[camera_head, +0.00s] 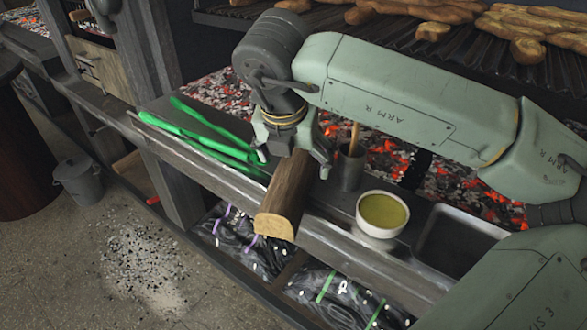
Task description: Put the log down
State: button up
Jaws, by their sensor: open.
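The log (285,196) is a split piece of brown wood with a pale cut end. It lies across the front ledge of the grill, its cut end sticking out over the front edge. My gripper (291,160) is directly above the log's far end, with its fingers open. One finger shows at the right of the log and one at the left. I cannot tell whether the fingers touch the wood. The log's far end is hidden by my gripper.
Green tongs (205,137) lie on the ledge left of the log. A bowl of yellow-green liquid (382,214) and a dark cup (348,167) with a wooden handle stand to its right. Glowing coals (385,160) lie behind. Bags (330,297) sit below. A metal bucket (78,183) stands at left.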

aim_at(293, 161)
jog(key=p+x, duration=0.1)
jog(key=x, duration=0.1)
jog(key=w+x, duration=0.1)
jog(key=x, duration=0.1)
jog(key=shift+a+p, duration=0.1)
jog(key=shift+p, duration=0.3)
jog(key=shift+w+f, duration=0.15)
jog(key=shift+f, duration=0.25)
jog(key=shift+f+b, duration=0.25)
jog(key=shift+b, duration=0.55)
grip_shut()
dwell(1.2)
